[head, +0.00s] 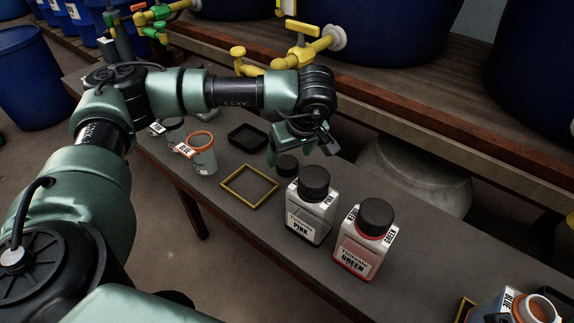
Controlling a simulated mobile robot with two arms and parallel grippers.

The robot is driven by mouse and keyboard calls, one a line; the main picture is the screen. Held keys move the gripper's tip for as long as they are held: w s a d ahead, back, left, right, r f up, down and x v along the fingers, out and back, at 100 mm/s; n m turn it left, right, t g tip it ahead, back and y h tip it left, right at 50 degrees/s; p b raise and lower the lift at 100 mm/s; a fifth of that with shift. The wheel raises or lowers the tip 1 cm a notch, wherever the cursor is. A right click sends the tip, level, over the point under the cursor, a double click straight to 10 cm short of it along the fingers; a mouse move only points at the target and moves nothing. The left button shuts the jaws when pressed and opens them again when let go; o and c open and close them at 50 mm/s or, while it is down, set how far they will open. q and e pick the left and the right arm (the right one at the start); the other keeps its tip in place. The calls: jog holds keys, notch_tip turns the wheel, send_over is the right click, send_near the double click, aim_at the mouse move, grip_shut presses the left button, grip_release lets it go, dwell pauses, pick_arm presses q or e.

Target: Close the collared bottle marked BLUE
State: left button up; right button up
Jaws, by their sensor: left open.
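A bottle (517,310) at the bottom right corner is cut off by the picture's edge. It has an orange-brown ring around its top, no black cap on it, and a side label that seems to read BLUE. My left gripper (299,150) is open and points down over the bench. A loose black round cap (287,166) lies on the bench just under its fingers; I cannot tell whether they touch it. My right gripper is not in view.
Capped bottles marked PINK (311,208) and GREEN (364,241) stand on the bench (240,228). An orange-rimmed cup (202,157) with a BLUE tag, an empty yellow frame (250,186) and a black tray (248,138) are left of my gripper. Yellow valves (305,50) stick out behind.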

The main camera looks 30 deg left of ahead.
aim_at(287, 162)
pick_arm(q)
jog(key=b+x, duration=0.1)
jog(key=x, duration=0.3)
jog(key=shift+w+f+b, duration=0.15)
jog(key=shift+f+b, duration=0.1)
jog(key=shift+b, duration=0.1)
jog(key=c, duration=1.4)
